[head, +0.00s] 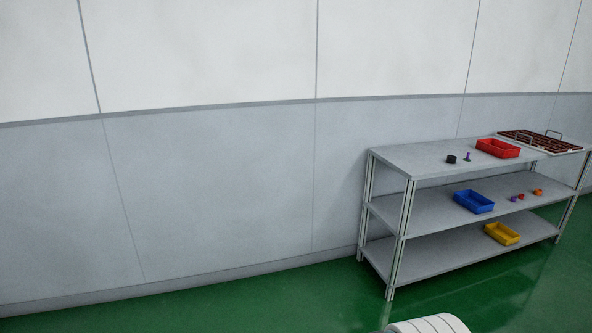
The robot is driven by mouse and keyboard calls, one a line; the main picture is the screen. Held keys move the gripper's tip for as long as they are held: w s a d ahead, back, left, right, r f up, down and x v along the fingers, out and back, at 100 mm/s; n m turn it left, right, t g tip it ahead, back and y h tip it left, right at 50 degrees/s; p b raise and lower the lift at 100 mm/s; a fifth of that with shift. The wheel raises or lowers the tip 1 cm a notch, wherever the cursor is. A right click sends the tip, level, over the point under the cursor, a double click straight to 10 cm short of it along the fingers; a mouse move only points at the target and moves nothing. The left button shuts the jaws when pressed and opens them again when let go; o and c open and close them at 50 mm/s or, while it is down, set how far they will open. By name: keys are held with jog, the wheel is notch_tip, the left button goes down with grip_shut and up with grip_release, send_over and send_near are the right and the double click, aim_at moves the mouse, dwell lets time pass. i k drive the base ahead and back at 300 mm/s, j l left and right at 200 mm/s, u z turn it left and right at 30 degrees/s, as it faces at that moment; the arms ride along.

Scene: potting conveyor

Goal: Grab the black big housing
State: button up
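A small black round part (451,159), which looks like the black big housing, stands on the top shelf of a grey rack (400,160) at the right of the head view. My gripper is not in view.
A brown tray with handles (540,141) lies at the top shelf's right end. The middle shelf holds a blue bin (473,202) and several small orange and purple parts. A yellow bin (502,233) sits on the bottom shelf. The green floor (250,305) is clear.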

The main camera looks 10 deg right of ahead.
aim_at(450, 159)
jog(key=i+j+z, duration=0.1)
jog(key=i+z, duration=0.15)
jog(key=i, duration=1.2)
jog(key=i+z, duration=0.25)
jog(key=i, duration=0.3)
jog(key=i+z, duration=0.25)
jog(key=i, duration=0.25)
jog(key=i+j+z, duration=0.25)
jog(key=i, duration=0.25)
jog(key=i+z, duration=0.5)
jog(key=i+j+z, duration=0.3)
jog(key=i+z, duration=0.2)
jog(key=i, duration=0.15)
